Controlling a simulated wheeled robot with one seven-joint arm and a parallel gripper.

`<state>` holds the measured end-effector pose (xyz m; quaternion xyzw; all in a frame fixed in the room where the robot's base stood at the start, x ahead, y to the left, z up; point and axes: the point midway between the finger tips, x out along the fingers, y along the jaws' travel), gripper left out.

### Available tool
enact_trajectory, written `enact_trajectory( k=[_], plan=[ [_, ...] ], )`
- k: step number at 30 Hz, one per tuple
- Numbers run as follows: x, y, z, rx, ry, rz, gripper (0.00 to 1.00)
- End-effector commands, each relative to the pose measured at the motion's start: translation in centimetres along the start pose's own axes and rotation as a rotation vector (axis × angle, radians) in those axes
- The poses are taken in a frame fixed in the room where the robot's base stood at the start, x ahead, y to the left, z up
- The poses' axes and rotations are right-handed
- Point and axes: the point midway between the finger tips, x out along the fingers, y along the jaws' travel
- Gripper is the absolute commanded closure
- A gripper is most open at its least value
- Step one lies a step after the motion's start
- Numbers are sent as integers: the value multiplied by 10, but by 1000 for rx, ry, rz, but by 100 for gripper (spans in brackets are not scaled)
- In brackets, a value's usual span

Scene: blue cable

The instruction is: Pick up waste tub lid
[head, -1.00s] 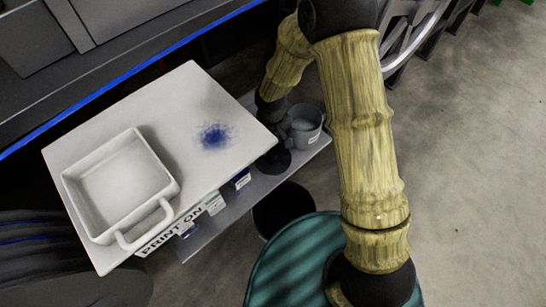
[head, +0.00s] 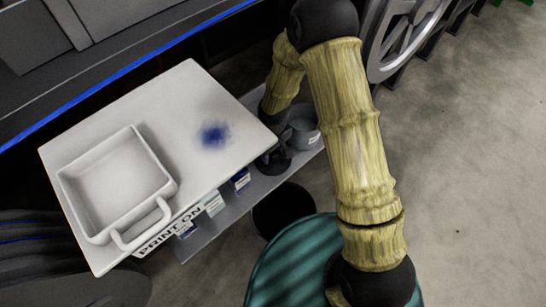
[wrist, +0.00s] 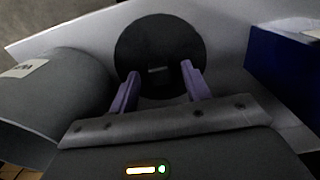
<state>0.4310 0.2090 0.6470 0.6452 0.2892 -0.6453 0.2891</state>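In the wrist view, a dark round lid (wrist: 150,38) lies on the pale shelf, with a small light bar near its middle. My gripper (wrist: 160,70) is open, its two purple fingers apart and pointing at the near part of the lid. Nothing shows held between them. A grey tub (wrist: 50,95) with a pale label is left of the lid; it also shows in the head view (head: 304,131) on the lower shelf. In the head view, my dark wrist and hand hide the lid area, and the finger state cannot be seen there.
A white cart top (head: 185,95) with a blue stain is above the lower shelf (head: 229,215). A white tray (head: 112,185) sits on top. A blue box (wrist: 282,65) stands right of the lid. A teal round surface (head: 285,262) is in front; open floor is at right.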

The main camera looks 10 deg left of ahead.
Motion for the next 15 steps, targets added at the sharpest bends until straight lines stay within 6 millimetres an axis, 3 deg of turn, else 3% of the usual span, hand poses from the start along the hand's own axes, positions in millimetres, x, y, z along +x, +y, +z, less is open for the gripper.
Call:
enact_trajectory(
  k=[1,7,15],
  plan=[
    [0,0,0,0,0,0,63],
    [0,0,0,0,0,0,100],
    [-1,0,0,0,0,0,100]
  ],
)
